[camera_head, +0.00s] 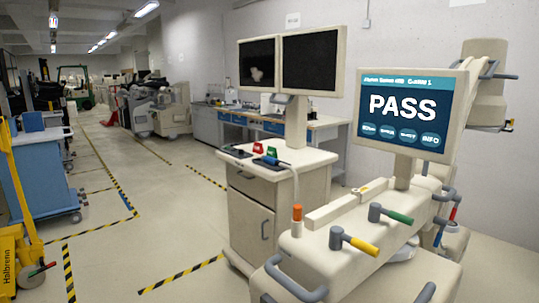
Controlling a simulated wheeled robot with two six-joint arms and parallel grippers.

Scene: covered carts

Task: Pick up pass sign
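The word PASS shows in large white letters on a blue screen (403,108), which is set in a beige monitor frame on a short post. The post rises from a beige wheeled-looking unit (330,262) at the lower right. I see no separate loose pass sign. Neither of my grippers is in view, and nothing is seen touching the screen.
A blue cart (40,175) and yellow pallet jack (20,200) are left. The taped floor between is open.

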